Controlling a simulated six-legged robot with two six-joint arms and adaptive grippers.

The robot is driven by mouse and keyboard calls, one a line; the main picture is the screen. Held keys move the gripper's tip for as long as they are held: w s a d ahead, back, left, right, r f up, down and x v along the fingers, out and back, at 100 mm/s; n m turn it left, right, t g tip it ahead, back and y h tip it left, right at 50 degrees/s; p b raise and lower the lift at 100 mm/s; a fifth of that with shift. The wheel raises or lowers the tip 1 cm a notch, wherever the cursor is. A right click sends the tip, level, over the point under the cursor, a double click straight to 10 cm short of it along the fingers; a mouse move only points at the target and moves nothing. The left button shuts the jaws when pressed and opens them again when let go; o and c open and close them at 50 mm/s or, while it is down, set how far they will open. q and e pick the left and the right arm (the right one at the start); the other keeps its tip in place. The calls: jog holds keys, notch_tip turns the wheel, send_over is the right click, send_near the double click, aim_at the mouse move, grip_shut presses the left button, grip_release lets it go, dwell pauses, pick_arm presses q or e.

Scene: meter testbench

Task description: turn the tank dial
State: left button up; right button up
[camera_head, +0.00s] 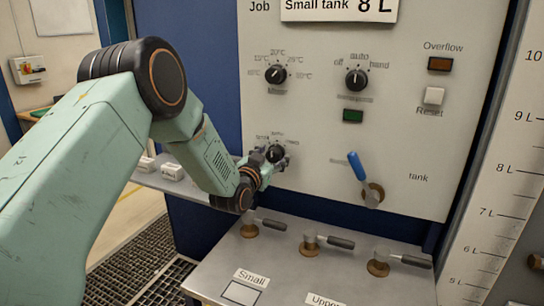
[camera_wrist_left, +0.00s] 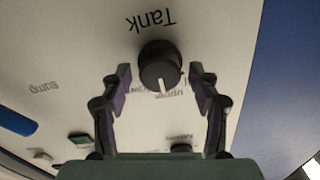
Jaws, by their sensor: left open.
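The tank dial (camera_head: 276,153) is a round black knob low on the grey panel. In the left wrist view the dial (camera_wrist_left: 159,66) shows with the upside-down word "Tank" beyond it and a white pointer line directed toward the bottom of the picture. My left gripper (camera_head: 270,163) is at the dial in the head view. In the left wrist view my left gripper (camera_wrist_left: 160,82) is open, with one finger on each side of the dial and a visible gap to it. Small labels around the dial are partly hidden. My right gripper is in neither view.
Above are two more black knobs, left (camera_head: 275,74) and right (camera_head: 357,79). A blue-handled lever (camera_head: 358,167) stands to the right. Several grey-handled valves sit on the shelf (camera_head: 330,272) below. A level scale (camera_head: 497,165) stands at far right.

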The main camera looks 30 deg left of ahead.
pick_arm(q)
jog(key=shift+w+a+f, duration=0.1)
jog(key=shift+w+f, duration=0.3)
jog(key=shift+w, duration=0.05)
jog(key=c, duration=0.3)
jog(key=shift+s+r, duration=0.3)
jog(key=shift+s, duration=0.05)
jog(key=c, duration=0.9)
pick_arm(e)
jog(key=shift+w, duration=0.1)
pick_arm(q)
jog(key=shift+f+n, duration=0.1)
jog(key=shift+n, duration=0.3)
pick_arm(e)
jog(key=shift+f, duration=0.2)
pick_arm(q)
jog(key=n+b, duration=0.2)
jog(key=n, duration=0.1)
jog(key=shift+n, duration=0.4)
jog(key=shift+n+b, duration=0.95)
jog(key=shift+n, duration=1.15)
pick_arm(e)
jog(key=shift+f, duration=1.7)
